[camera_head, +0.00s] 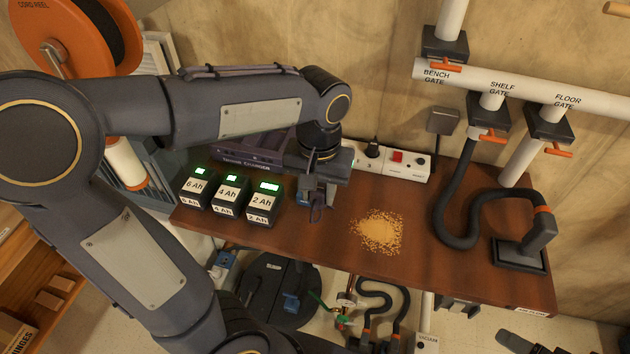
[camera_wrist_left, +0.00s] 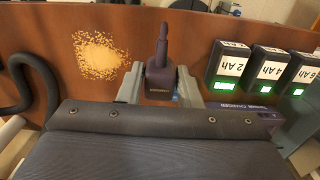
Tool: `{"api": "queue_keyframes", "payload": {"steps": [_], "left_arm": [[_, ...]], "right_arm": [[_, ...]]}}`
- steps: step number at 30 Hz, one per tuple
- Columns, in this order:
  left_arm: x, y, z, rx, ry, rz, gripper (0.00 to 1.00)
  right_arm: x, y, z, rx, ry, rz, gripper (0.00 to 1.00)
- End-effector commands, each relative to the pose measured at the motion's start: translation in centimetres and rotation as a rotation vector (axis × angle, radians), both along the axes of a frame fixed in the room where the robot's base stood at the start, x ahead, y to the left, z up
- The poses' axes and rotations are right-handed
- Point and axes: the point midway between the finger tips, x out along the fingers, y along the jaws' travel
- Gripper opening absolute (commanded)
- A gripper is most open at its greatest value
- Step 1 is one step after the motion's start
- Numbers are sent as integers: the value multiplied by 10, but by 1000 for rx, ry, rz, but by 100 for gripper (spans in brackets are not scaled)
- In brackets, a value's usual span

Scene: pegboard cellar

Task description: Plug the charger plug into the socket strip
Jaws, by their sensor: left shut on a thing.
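My left gripper (camera_head: 318,200) is above the bench, left of the sawdust. In the left wrist view my left gripper (camera_wrist_left: 160,88) is shut on the dark charger plug (camera_wrist_left: 160,78), with a finger on each side and its cord end pointing away. In the head view the plug is mostly hidden by the gripper. The held plug is apart from the strip. My right gripper is not in view.
The charger (camera_head: 250,158) stands behind three battery packs (camera_head: 230,197) with green displays, partly behind my arm. Sawdust (camera_head: 378,231) is piled mid-bench. A black hose (camera_head: 465,240) with a floor nozzle lies on the right. Pipes with gates (camera_head: 490,108) run along the wall.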

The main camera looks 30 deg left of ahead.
Motion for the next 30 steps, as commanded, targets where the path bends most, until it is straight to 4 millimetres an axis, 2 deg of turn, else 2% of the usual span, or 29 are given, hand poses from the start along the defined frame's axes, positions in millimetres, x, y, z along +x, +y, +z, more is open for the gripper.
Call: {"api": "queue_keyframes", "payload": {"steps": [6, 16, 30], "left_arm": [[-12, -8, 6, 0, 0, 0, 4], [-12, -8, 7, 0, 1, 1, 4], [15, 5, 2, 1, 2, 2, 4]], "right_arm": [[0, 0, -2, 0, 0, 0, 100], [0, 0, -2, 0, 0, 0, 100], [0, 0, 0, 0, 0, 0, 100]]}}
